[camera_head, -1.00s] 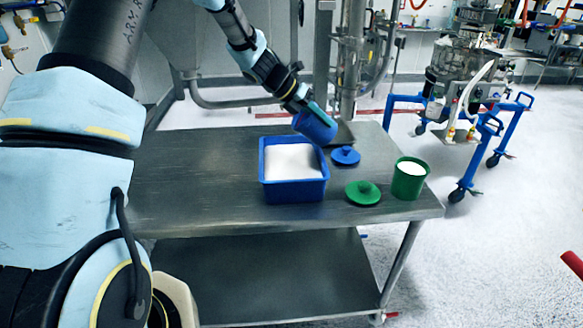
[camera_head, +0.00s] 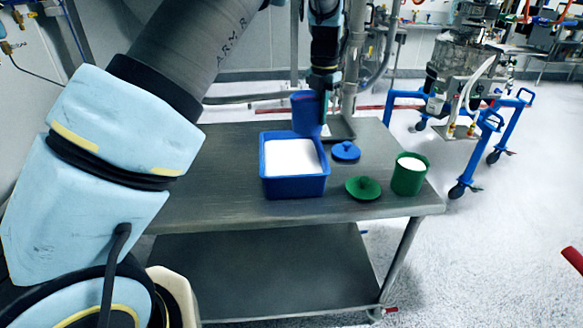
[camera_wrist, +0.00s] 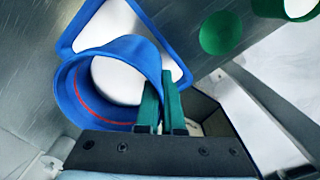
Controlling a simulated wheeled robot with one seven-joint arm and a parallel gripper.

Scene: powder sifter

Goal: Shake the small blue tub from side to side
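The small blue tub (camera_head: 305,115) is held up behind the large blue tray (camera_head: 296,187), above the back of the metal table. It looks about upright. My gripper (camera_head: 325,95) comes down from above at the tub's right side. In the wrist view the green fingers (camera_wrist: 160,105) are shut on the wall of the tub (camera_wrist: 68,95). The tub's open mouth shows a red line inside and something white, perhaps powder. The large tray holds white powder and also shows behind the tub in the wrist view (camera_wrist: 184,72).
A blue lid (camera_head: 346,151) and a green lid (camera_head: 363,188) lie on the metal table (camera_head: 215,190) to the right of the tray. A green tub (camera_head: 409,176) with white contents stands at the right corner. A steel column (camera_head: 350,80) stands behind. The table's left side is clear.

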